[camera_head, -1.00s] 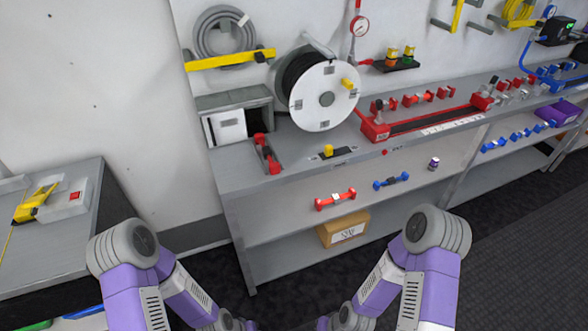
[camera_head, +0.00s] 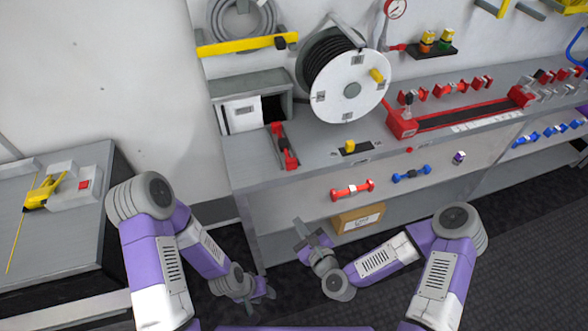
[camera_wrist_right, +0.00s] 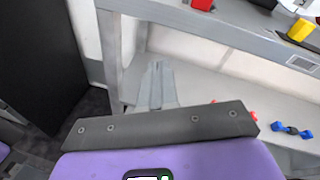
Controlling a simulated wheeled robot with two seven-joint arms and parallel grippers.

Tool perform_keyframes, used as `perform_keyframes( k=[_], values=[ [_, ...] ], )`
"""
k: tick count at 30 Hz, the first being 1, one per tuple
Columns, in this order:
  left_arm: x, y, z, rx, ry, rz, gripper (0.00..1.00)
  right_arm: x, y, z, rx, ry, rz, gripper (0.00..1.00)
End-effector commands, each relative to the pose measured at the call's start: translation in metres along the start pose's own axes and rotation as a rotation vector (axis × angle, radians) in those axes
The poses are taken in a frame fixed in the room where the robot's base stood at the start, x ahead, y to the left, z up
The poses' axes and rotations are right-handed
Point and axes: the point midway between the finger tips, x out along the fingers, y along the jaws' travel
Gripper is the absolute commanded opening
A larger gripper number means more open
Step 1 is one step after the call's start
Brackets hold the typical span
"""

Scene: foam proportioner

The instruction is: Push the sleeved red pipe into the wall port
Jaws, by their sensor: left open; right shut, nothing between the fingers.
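A red pipe piece with a white band (camera_head: 352,190) lies on the shelf below the bench top. Another red piece with a dark middle (camera_head: 284,146) lies on the bench top near its left end. I cannot tell which is the sleeved pipe. A red fitting (camera_head: 398,47) sits by the wall under a gauge; I cannot make out a port opening. My right gripper (camera_head: 308,236) is shut and empty, in front of the lower shelf; its fingers also show in the wrist view (camera_wrist_right: 156,88). My left gripper (camera_head: 266,291) is open and empty, low in front of the bench.
The bench (camera_head: 240,160) carries a hose reel (camera_head: 348,105), a grey box (camera_head: 245,95) and a red rack (camera_head: 402,124). A blue piece (camera_head: 411,173) and a cardboard box (camera_head: 345,220) are on the shelves below. A side table (camera_head: 60,240) stands left. The floor between is clear.

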Motion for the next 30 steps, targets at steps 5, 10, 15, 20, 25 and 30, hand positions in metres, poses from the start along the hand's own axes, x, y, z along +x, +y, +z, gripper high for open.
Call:
perform_keyframes(
  k=[5, 10, 15, 20, 25, 30],
  values=[
    [-0.005, 0.002, 0.0, 0.0, 0.0, 0.0, 0.43, -0.003, -0.037, 0.032, 0.313, -0.119, -0.158, 0.0],
    [-0.006, 0.002, 0.0, 0.0, 0.0, 0.0, 0.43, 0.0, -0.049, 0.04, 0.403, -0.161, -0.201, 0.0],
    [-0.005, 0.002, 0.0, 0.0, 0.0, 0.0, 0.43, 0.024, -0.055, 0.044, 0.402, -0.165, -0.202, 0.0],
    [-0.003, 0.001, 0.0, 0.0, 0.0, 0.0, 0.43, 0.058, -0.062, 0.047, 0.401, -0.163, -0.202, 0.0],
    [-0.001, 0.0, 0.0, 0.0, 0.0, 0.0, 0.43, 0.092, -0.07, 0.051, 0.4, -0.162, -0.2, 0.0],
    [0.002, -0.001, 0.0, 0.0, 0.0, 0.0, 0.43, 0.116, -0.075, 0.054, 0.401, -0.161, -0.199, 0.0]
  ],
)
